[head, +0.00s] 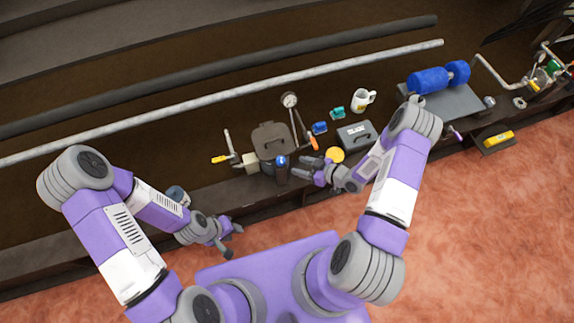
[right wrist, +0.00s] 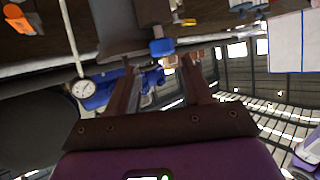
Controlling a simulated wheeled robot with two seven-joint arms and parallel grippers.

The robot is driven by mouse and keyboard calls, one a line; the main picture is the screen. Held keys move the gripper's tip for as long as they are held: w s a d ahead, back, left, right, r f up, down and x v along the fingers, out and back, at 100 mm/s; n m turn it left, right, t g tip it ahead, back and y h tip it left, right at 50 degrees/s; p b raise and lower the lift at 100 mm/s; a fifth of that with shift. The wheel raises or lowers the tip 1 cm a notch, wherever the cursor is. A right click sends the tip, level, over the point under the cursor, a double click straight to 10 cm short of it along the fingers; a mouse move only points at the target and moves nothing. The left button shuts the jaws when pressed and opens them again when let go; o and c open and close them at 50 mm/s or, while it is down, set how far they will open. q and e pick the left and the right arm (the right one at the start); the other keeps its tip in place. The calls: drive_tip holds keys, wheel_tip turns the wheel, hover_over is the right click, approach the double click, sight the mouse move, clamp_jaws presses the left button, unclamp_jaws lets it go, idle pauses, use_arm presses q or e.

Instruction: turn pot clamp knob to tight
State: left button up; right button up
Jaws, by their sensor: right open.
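The pot (head: 270,139) is dark grey with a raised lid and stands on the bench at the middle of the head view. A dark clamp-like part with a blue knob (head: 281,161) is at its front. In the right wrist view a blue knob (right wrist: 162,47) shows just past and between the fingertips. My right gripper (head: 304,168) is open, just right of the blue knob, with nothing between its fingers; it also shows in the right wrist view (right wrist: 163,68). My left gripper (head: 231,238) looks open and empty, low at the left, well away from the pot. The knob's setting cannot be read.
A gauge (head: 289,100) stands behind the pot. A yellow-handled valve (head: 221,159) is to its left. A grey box (head: 356,135), a yellow disc (head: 335,155) and a white mug (head: 362,100) are to the right. A blue roller (head: 430,80) lies farther right.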

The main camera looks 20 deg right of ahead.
sight(281, 161)
drive_tip(key=w+a+f+n+b, duration=0.1)
drive_tip(key=w+a+f+b, duration=0.1)
drive_tip(key=w+a+f, duration=0.1)
drive_tip(key=shift+w+a+y, duration=0.3)
drive_tip(key=shift+w+a, duration=0.45)
drive_tip(key=c, duration=0.8)
